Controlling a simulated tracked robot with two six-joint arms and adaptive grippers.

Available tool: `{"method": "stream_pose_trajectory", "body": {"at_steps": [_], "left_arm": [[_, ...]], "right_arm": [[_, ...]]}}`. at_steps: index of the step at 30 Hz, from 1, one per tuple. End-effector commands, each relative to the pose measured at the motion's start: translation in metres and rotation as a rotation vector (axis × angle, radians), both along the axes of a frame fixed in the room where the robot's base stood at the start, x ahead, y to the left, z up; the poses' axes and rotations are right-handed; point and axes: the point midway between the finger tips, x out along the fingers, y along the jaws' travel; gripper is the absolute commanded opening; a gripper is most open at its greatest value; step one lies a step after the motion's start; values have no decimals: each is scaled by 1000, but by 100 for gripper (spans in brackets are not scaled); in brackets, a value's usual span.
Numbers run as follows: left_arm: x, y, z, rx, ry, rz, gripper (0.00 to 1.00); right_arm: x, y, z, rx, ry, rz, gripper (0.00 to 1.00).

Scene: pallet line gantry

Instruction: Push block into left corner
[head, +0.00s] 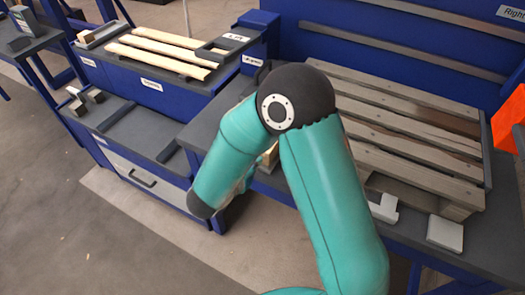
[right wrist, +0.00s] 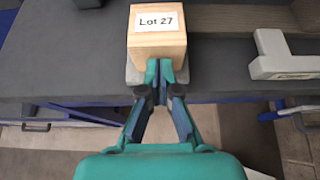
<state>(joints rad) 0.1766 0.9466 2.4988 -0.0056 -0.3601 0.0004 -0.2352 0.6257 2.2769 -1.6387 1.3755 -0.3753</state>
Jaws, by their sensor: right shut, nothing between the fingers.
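The wooden block (right wrist: 157,48), labelled "Lot 27", stands on the dark grey tabletop in the right wrist view. In the head view only a sliver of pale wood (head: 270,156) shows behind my arm. My right gripper (right wrist: 160,72) is shut and empty, its fingertips at the block's near face; I cannot tell whether they touch it. A light grey piece (right wrist: 132,75) shows at both sides of the fingertips by the block's lower edge, mostly hidden. A light grey L-shaped corner piece (right wrist: 284,58) lies to the right, also in the head view (head: 384,208). My left gripper is not in view.
A slatted wooden pallet (head: 410,130) lies on the right bench. A flat pale plate (head: 445,233) is near its front edge. Left, a blue bench holds pale planks (head: 160,52). A drawer unit (head: 150,180) stands below. Bare tabletop (right wrist: 60,50) lies left of the block.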

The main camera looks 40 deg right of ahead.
Motion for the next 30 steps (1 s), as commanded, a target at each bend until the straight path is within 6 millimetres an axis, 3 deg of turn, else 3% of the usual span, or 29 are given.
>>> {"method": "stream_pose_trajectory", "body": {"at_steps": [30], "left_arm": [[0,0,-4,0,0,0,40]], "right_arm": [[10,-24,0,0,0,0,0]]}}
